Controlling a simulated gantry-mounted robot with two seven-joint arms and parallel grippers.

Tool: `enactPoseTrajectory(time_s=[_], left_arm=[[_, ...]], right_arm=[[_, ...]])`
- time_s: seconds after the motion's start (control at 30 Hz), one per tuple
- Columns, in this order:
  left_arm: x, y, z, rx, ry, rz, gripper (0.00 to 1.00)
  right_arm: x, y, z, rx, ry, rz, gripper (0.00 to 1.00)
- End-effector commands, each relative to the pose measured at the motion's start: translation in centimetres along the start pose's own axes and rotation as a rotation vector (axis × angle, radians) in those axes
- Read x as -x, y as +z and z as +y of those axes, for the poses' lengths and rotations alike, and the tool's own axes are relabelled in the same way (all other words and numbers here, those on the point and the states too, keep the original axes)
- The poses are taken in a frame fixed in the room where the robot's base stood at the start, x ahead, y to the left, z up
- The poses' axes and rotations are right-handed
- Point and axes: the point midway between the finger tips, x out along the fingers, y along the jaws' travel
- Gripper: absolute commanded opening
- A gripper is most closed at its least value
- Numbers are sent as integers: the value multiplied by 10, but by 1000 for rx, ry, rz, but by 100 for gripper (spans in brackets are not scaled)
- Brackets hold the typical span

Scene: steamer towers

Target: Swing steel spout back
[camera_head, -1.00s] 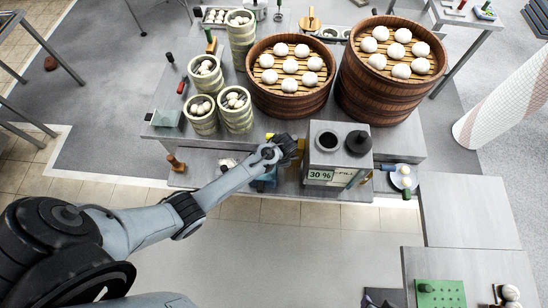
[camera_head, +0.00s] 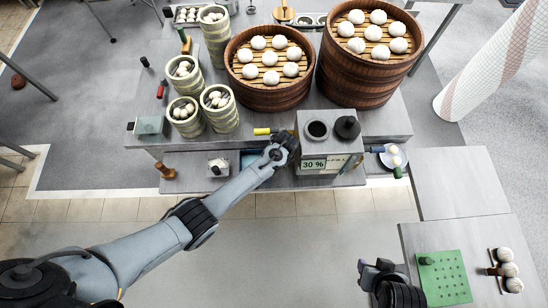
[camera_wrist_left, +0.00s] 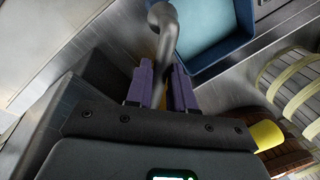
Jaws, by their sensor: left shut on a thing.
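The steel spout (camera_wrist_left: 163,22) is a grey curved pipe in the left wrist view, running down between the purple fingers. My left gripper (camera_wrist_left: 161,88) is shut on it. In the head view my left gripper (camera_head: 284,143) is at the counter's front, just left of the grey box with the 30 % label, and hides the spout. A blue basin (camera_wrist_left: 207,52) lies beside the spout in the wrist view; a bit of it shows left of my gripper in the head view (camera_head: 249,157). My right gripper (camera_head: 372,264) is at the lower right, apart from everything; its fingers are too small to read.
The grey box (camera_head: 328,146) stands close right of my left gripper. Two large bun steamers (camera_head: 268,92) (camera_head: 362,79) and several small steamer baskets (camera_head: 221,117) stand behind. A yellow handle (camera_head: 263,131) is near the gripper. A green board (camera_head: 443,285) lies at right; the floor in front is clear.

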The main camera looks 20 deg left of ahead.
Motion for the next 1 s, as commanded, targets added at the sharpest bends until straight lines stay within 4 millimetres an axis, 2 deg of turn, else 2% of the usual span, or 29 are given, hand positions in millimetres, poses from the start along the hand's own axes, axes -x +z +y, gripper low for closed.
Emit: enactPoseTrajectory(time_s=[0.37, 0.4, 0.53, 1.0], left_arm=[[-1, 0, 0, 4, 0, -1, 0], [-1, 0, 0, 4, 0, -1, 27], [-1, 0, 0, 4, 0, -1, 47], [-1, 0, -1, -9, 0, 2, 48]], right_arm=[[0, 0, -1, -3, -2, -1, 43], [0, 0, -1, -4, -3, -1, 43], [0, 0, -2, -6, -5, 0, 43], [-1, 0, -2, -8, -6, 0, 43]])
